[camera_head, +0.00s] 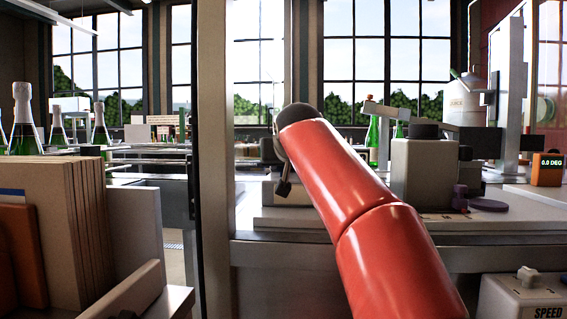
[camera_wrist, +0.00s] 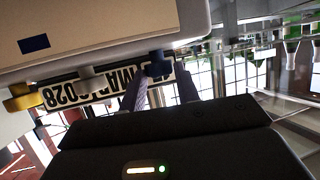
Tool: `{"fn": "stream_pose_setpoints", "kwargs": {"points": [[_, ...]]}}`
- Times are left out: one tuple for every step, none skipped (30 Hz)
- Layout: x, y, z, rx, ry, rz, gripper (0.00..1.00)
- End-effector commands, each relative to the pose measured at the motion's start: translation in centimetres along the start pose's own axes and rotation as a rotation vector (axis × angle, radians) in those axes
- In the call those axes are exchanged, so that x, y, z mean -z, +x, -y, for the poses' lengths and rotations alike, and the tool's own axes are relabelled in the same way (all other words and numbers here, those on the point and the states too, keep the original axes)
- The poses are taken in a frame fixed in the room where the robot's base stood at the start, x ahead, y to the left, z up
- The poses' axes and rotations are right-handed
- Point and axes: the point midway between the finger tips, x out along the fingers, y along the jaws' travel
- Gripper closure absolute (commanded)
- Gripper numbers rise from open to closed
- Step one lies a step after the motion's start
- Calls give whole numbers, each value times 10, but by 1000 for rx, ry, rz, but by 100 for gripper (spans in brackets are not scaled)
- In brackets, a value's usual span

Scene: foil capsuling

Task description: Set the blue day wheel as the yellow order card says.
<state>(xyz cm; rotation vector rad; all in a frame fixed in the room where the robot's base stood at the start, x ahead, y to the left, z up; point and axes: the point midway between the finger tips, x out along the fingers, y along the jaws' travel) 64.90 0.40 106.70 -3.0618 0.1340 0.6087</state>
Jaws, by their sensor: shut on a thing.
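In the wrist view, which looks upside down, the blue day wheel (camera_wrist: 158,64) sits at the edge of a pale machine housing (camera_wrist: 100,38). My gripper (camera_wrist: 160,82) has its two fingers on either side of the wheel and is shut on it. A white date plate (camera_wrist: 108,84) behind it shows "MAR 2028" upside down; the day digits are partly covered by the wheel and finger, so I cannot read them surely. A grey wheel (camera_wrist: 92,78) and a yellow wheel (camera_wrist: 20,98) sit beside the blue one. The yellow order card is not visible in either view.
In the head view my red arm covers the middle of the bench (camera_head: 275,222). A grey block-shaped unit (camera_head: 425,170) stands right of it, with an orange display (camera_head: 547,170) reading 0.0 DEG. A pale upright post (camera_head: 212,150) stands left of my arm. Bottles (camera_head: 24,120) stand far left.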

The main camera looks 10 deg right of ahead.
Motion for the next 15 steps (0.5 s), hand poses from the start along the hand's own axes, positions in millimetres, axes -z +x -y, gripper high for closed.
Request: {"fn": "stream_pose_setpoints", "kwargs": {"points": [[1, 0, -3, 24, -8, 0, 91], [1, 0, -4, 43, -15, 1, 91], [1, 0, -5, 70, -26, 1, 91], [1, 0, -6, 92, -35, 1, 91], [1, 0, -7, 116, -44, 1, 91], [1, 0, -8, 148, -57, 1, 91], [1, 0, -9, 173, -67, 1, 91], [1, 1, -10, 198, -78, 1, 91], [1, 2, -11, 234, -93, 1, 91], [1, 2, -11, 261, -103, 1, 91], [1, 2, -12, 287, -114, 1, 91], [2, 2, -13, 323, -129, 0, 91], [2, 3, -13, 350, -140, 1, 91], [2, 3, -14, 376, -150, 1, 91], [2, 3, -15, 412, -166, 0, 91]]}}
